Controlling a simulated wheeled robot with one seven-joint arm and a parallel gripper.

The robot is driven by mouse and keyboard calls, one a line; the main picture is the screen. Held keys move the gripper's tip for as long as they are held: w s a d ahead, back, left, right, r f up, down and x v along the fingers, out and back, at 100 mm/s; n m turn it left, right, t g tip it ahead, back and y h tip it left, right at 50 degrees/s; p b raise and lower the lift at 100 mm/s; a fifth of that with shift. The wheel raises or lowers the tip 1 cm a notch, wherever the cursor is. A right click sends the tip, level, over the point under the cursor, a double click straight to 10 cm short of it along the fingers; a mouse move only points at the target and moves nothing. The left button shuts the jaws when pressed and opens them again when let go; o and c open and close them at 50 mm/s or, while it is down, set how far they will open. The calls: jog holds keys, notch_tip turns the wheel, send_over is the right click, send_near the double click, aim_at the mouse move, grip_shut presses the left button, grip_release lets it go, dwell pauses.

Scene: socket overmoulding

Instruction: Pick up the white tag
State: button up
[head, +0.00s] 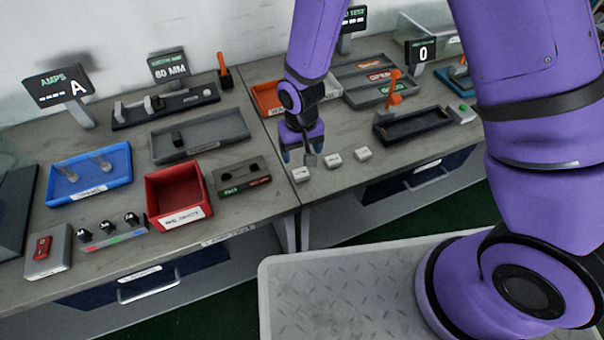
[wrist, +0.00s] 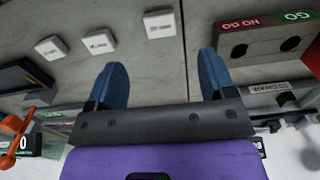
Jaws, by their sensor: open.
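Three small white tags lie in a row on the grey bench. In the head view they are the left tag (head: 300,174), the middle tag (head: 333,160) and the right tag (head: 363,154). My gripper (head: 298,157) points down just behind the left tag, open and empty. In the wrist view the blue fingers of my gripper (wrist: 161,68) are spread apart. One tag (wrist: 160,24) lies ahead of the gap between them, not touching either finger. The other two tags (wrist: 99,42) (wrist: 51,47) lie to its left. Their print is too small to read.
A GO/NO GO box (head: 242,182) and a red bin (head: 177,192) stand left of the tags. A dark tray (head: 412,128) with an orange-handled part (head: 396,90) stands to the right. A seam between benches runs beside the left tag. The bench around the tags is bare.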

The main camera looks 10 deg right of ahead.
aim_at(302, 174)
jog(key=shift+f, duration=4.85)
jog(key=c, duration=1)
